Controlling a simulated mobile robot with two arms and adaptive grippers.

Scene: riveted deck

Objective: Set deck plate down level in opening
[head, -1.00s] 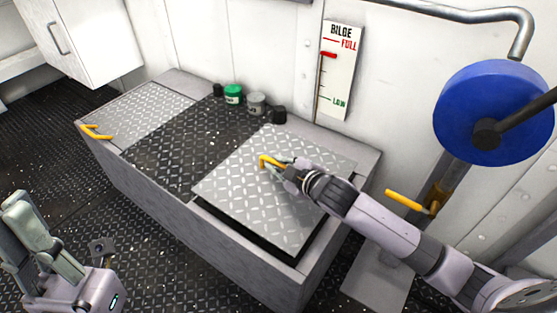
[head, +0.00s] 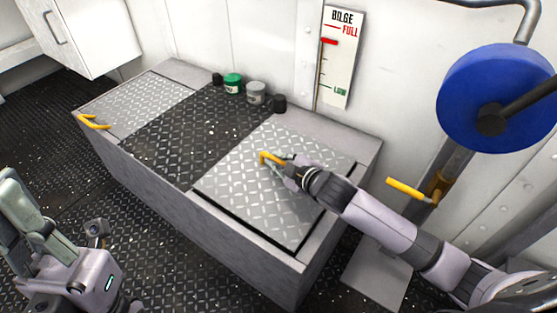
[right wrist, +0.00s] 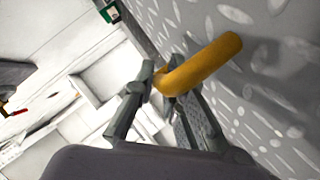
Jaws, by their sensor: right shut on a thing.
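The silver diamond-tread deck plate (head: 250,205) lies at the right end of the grey bench, in or just over the opening (head: 340,181), whose dark edge shows along its right side. It looks about level with the bench top. My right gripper (head: 270,160) is shut on the plate's yellow handle (head: 263,157). In the right wrist view the fingers (right wrist: 165,85) close around the yellow handle (right wrist: 205,62), with the plate (right wrist: 265,75) behind it. Whether the plate is fully seated cannot be told.
A dark tread panel (head: 190,135) and a second silver plate (head: 135,105) with a yellow handle (head: 93,122) cover the rest of the bench. Several jars, one of them green (head: 232,83), stand at the back edge. A blue wheel (head: 480,100) and yellow lever (head: 408,189) are at right.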

